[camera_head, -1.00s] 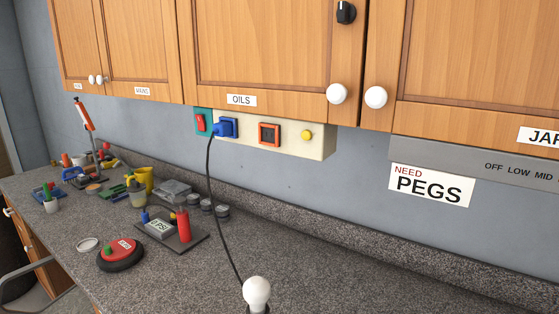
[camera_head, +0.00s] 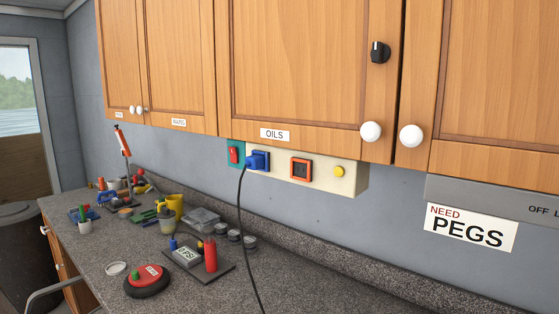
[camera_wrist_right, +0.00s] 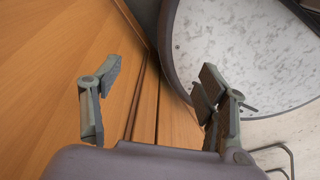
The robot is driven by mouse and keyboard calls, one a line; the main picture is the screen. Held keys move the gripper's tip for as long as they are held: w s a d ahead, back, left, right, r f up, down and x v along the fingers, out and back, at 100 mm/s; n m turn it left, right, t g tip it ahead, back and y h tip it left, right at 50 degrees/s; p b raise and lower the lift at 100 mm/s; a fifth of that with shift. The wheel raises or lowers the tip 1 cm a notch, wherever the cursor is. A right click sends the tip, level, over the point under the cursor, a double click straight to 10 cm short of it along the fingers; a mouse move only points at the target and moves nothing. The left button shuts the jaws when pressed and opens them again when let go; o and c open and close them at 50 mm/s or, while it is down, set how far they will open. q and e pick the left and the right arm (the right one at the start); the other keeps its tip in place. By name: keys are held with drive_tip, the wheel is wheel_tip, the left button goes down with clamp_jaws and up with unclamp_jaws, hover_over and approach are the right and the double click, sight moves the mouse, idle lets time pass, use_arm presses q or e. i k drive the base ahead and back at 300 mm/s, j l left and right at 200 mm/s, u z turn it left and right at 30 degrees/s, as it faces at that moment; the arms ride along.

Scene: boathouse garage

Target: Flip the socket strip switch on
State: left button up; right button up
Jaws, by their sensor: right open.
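The socket strip (camera_head: 325,174) is a cream box under the wooden wall cabinets in the head view. At its left end a red rocker switch (camera_head: 234,155) sits on a teal plate. Beside it a blue plug (camera_head: 258,160) is in a socket, with a black cord hanging down to the counter. My left gripper is not in view.
The granite counter (camera_head: 200,292) holds a red pump bottle-like cylinder (camera_head: 210,254), a red and black round device (camera_head: 147,279), cups and tools. Cabinet knobs (camera_head: 371,131) stick out above the strip. Wooden panels and a round pale-topped object (camera_wrist_right: 240,50) surround the right gripper.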

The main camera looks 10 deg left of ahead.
sight(233, 154)
drive_tip(key=j+z, duration=0.2)
drive_tip(key=j, duration=0.55)
drive_tip(key=j+z, duration=0.15)
drive_tip(key=j, duration=0.65)
drive_tip(key=k, duration=0.05)
